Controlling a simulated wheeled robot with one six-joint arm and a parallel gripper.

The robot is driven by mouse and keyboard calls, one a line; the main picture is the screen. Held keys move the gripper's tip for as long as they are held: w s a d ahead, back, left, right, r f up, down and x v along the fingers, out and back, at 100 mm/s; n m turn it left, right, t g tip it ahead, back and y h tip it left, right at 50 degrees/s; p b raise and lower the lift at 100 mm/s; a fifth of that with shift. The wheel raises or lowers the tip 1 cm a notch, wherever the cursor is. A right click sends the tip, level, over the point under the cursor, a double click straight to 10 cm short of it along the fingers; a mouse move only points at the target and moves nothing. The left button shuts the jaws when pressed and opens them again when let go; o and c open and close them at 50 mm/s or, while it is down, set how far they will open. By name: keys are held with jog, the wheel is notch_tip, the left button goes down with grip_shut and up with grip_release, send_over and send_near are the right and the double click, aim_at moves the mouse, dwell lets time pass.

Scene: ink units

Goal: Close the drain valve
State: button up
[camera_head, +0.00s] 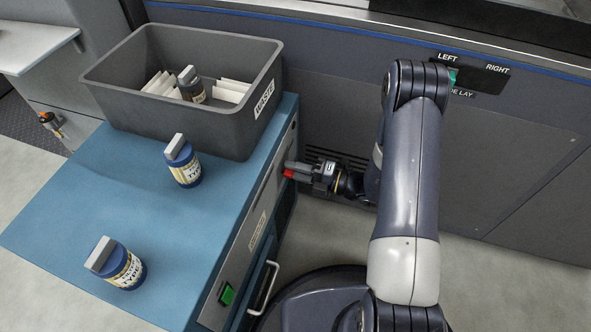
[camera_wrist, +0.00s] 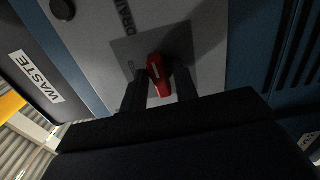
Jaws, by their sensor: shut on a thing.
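The drain valve has a red handle (camera_wrist: 160,75) on a grey plate marked DRAIN in the wrist view. In the head view a bit of the red handle (camera_head: 289,173) shows on the front of the blue cabinet. My gripper (camera_head: 300,170) reaches the cabinet front from the right. In the wrist view its two dark fingers (camera_wrist: 158,88) are on either side of the red handle and shut on it. The handle's near end sticks out between the fingers. Part of the handle is hidden by the fingers.
A grey WASTE bin (camera_head: 190,125) with a dark bottle and white packs stands on the blue cabinet top (camera_head: 105,190). Two blue bottles, one nearer the bin (camera_head: 184,170) and one in front (camera_head: 125,270), stand there. A green switch (camera_head: 227,294) and a handle (camera_head: 265,290) are lower on the cabinet front.

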jog(key=shift+f+n+b, duration=0.1)
jog(key=shift+n+b, duration=2.1)
jog(key=shift+n, duration=6.4)
jog(key=o, duration=0.7)
jog(key=shift+c, duration=0.2)
